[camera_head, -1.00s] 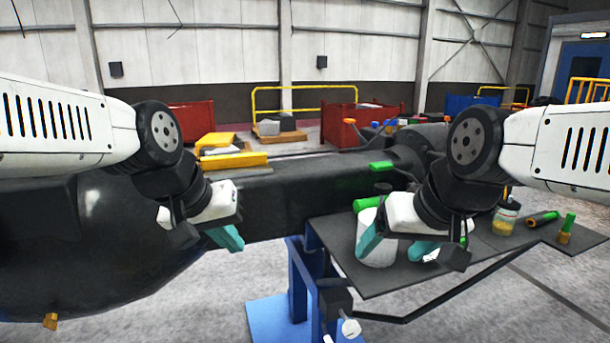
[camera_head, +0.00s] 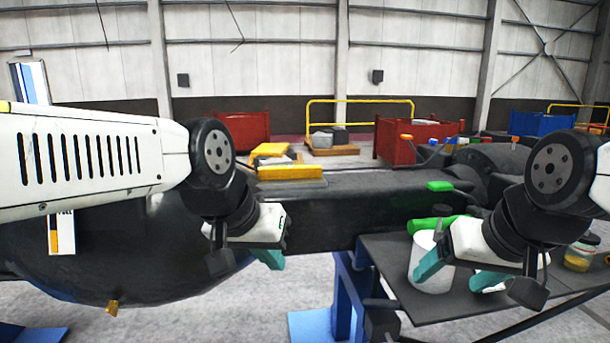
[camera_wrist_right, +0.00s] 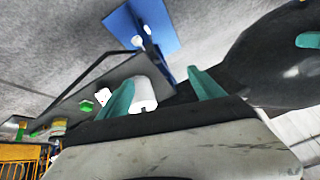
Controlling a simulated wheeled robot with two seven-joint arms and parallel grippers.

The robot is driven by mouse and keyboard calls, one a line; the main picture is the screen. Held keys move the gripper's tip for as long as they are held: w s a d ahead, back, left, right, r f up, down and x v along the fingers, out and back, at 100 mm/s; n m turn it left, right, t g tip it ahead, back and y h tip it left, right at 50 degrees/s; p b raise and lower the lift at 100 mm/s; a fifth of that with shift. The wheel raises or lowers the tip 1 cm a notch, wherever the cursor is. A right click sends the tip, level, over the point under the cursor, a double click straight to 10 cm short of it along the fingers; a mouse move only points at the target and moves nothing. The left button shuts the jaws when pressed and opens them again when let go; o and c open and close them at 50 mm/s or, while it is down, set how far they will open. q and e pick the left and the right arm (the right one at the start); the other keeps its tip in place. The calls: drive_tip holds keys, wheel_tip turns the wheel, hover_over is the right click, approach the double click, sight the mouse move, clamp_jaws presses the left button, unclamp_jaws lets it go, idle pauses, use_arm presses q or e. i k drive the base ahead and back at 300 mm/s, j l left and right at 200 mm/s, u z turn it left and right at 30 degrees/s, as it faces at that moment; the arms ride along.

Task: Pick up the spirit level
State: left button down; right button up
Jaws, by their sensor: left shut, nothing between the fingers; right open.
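I cannot make out the spirit level for certain. In the head view a narrow, near-upright bar in white and blue with a yellow edge (camera_head: 61,232) shows above and below my left arm. The arm hides its middle, and it may be the level. My left gripper (camera_head: 270,259) is shut and empty in front of the dark casting (camera_head: 340,205), to the right of that bar. My right gripper (camera_head: 460,272) is open near a white cylinder (camera_head: 418,270). Its two teal fingers stand apart in the right wrist view (camera_wrist_right: 165,92).
A dark tray (camera_head: 405,312) at the right holds the white cylinder and a jar (camera_head: 578,258). A green object (camera_head: 440,186) lies on the casting. Yellow blocks (camera_head: 290,172), red bins (camera_head: 390,145) and a yellow rail (camera_head: 360,101) stand further back.

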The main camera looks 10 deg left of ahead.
sight(302, 172)
drive_tip(key=i+j+u, duration=0.45)
drive_tip(key=i+u, duration=0.2)
drive_tip(key=i, duration=0.2)
